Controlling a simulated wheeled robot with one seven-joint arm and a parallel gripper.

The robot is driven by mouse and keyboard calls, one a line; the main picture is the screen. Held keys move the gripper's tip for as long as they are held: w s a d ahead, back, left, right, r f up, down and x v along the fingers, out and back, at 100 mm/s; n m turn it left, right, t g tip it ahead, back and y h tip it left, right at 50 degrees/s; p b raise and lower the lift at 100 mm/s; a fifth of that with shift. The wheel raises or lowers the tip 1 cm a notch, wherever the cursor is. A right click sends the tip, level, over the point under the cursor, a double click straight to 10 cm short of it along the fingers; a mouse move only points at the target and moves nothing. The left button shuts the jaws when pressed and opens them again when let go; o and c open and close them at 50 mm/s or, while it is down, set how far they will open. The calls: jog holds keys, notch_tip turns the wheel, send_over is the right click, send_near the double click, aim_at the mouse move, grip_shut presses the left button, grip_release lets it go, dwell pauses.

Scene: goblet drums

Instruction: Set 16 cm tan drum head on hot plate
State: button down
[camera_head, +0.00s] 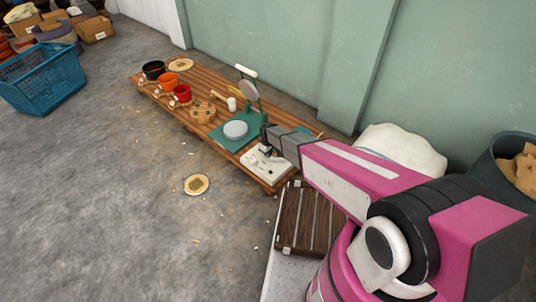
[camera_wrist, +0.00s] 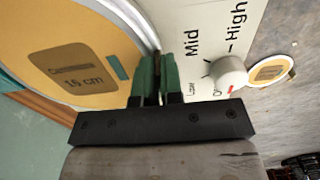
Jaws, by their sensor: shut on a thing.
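A tan drum head (camera_wrist: 95,45) with a pale rim fills the left of the wrist view. Its dark label reads about 15 or 16 cm; the digit is not sharp. My gripper (camera_wrist: 157,62) is shut on its rim with green fingertips. The white hot plate (camera_wrist: 205,25) shows beside and beneath it, with Mid and High marks and a round knob (camera_wrist: 230,70). In the head view the hot plate (camera_head: 272,172) lies at the bench's near right end, with my gripper (camera_head: 266,148) over it. I cannot make out the held drum head there. Whether it touches the plate is unclear.
Another tan drum head (camera_head: 196,185) lies on the floor; one more (camera_head: 180,65) is at the bench's far end. A green stand with a grey disc (camera_head: 235,129) stands left of the hot plate.

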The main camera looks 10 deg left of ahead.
jog(key=c, duration=1.2)
grip_release()
notch_tip(320, 180, up, 11)
jog(key=shift+f, duration=0.1)
jog(key=s+d+r+m, duration=0.4)
jog(key=d+r, duration=0.3)
jog(key=d, duration=0.6)
jog(key=s+d+r+m, duration=0.4)
jog(key=d+r, duration=0.4)
jog(key=d, duration=0.5)
jog(key=s+d+r+m, duration=0.4)
jog(key=s+d+r, duration=0.2)
jog(key=d, duration=0.7)
notch_tip(320, 180, up, 2)
